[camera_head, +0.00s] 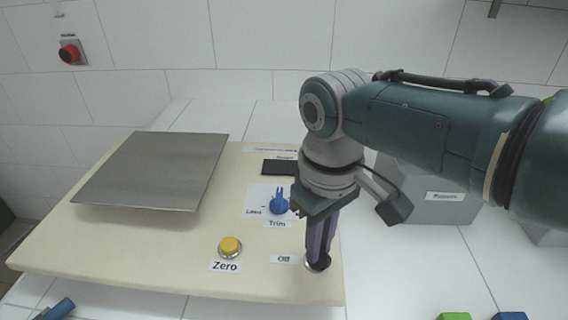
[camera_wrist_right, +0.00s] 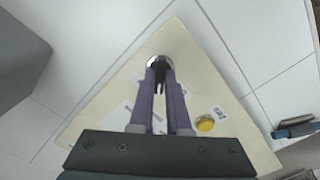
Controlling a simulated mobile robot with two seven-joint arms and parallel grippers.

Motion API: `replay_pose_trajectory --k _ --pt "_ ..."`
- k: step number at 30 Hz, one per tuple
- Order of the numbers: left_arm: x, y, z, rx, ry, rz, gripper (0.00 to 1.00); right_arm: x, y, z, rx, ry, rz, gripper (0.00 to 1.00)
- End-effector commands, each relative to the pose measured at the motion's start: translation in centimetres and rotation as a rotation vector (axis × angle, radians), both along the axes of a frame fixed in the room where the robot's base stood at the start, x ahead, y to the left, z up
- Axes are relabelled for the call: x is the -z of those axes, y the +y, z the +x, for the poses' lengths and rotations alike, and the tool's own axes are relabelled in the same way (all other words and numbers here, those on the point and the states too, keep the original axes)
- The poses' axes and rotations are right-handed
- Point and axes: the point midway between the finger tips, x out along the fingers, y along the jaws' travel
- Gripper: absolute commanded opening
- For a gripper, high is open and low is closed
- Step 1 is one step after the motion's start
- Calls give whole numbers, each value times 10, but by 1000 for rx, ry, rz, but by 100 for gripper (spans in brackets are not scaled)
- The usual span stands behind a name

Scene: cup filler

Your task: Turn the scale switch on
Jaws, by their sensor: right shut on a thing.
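The scale is a cream panel (camera_head: 170,266) with a square metal plate (camera_head: 155,170) on its left. The switch (camera_head: 318,263) is at the panel's front right, next to the "Off" label (camera_head: 283,259). Its round metal base shows; its lever is mostly hidden by the fingers. My right gripper (camera_head: 318,256) points down at it with purple fingers shut on the switch. In the right wrist view, the fingertips meet at the round metal switch base (camera_wrist_right: 158,62). I cannot tell which way the lever leans. My left gripper is not in view.
A yellow Zero button (camera_head: 230,246) and a blue Trim knob (camera_head: 279,205) sit left of my right gripper. A dark display (camera_head: 279,167) is behind. A grey box (camera_head: 440,195) stands right. A red button (camera_head: 70,53) is on the wall. Green (camera_head: 453,316) and blue (camera_head: 511,316) blocks lie front right.

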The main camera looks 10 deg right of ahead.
Motion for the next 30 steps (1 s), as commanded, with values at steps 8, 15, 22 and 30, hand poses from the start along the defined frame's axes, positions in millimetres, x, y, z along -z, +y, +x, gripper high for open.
replay_pose_trajectory --k 8,15,22,30 --pt "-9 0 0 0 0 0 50 -2 2 0 263 2 3 0" --pt "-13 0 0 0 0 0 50 -2 2 0 471 2 3 0" --pt "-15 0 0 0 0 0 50 -1 1 0 622 1 1 0" --pt "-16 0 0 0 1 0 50 -1 1 1 718 -1 2 0"
